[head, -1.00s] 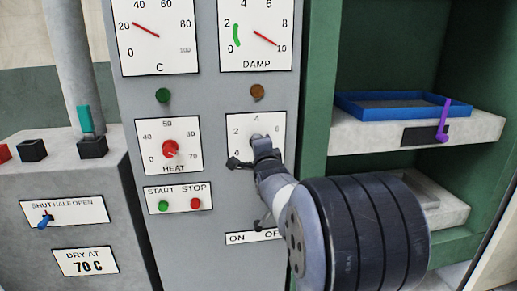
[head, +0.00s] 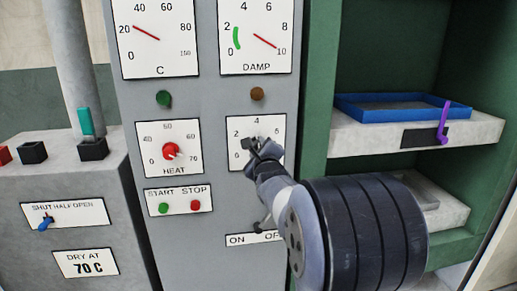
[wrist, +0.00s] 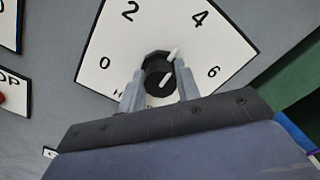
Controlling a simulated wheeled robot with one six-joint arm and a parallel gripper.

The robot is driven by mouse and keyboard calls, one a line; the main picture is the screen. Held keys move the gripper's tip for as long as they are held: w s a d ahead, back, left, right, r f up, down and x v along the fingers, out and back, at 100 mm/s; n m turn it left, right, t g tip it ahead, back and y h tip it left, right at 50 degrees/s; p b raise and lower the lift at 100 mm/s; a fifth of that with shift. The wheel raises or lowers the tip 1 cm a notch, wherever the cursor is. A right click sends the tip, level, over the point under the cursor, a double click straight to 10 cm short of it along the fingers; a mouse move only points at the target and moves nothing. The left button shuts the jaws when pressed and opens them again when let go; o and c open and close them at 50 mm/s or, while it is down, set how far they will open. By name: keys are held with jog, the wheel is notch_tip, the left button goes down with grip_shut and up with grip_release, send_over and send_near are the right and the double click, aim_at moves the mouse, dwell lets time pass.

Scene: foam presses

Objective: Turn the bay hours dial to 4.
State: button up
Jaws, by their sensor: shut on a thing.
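The bay hours dial is a black knob (wrist: 156,70) on a white plate (head: 264,128) marked 0, 2, 4 and 6; the plate also shows in the wrist view (wrist: 104,38). My gripper (head: 255,146) is at the plate in the head view and hides most of the knob there. In the wrist view my gripper (wrist: 160,85) has one finger on each side of the knob, shut on it. The knob's white pointer points up and right, roughly toward the 4. The lettering under the dial is mostly hidden by the fingers.
The red HEAT knob (head: 169,152) and the START and STOP buttons (head: 179,208) are left of the dial. An ON/OFF plate (head: 237,239) is below. At right is a green-framed shelf with a blue tray (head: 360,113) and a purple hook (head: 443,122).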

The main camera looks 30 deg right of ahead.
jog(key=shift+m, duration=0.3)
dwell(0.4)
jog(key=o, duration=1)
jog(key=shift+c, duration=0.2)
jog(key=v, duration=1)
jog(key=shift+s+b, duration=0.35)
jog(key=shift+s, duration=0.05)
jog(key=shift+a, duration=0.1)
jog(key=x, duration=1)
jog(key=shift+w+p, duration=0.4)
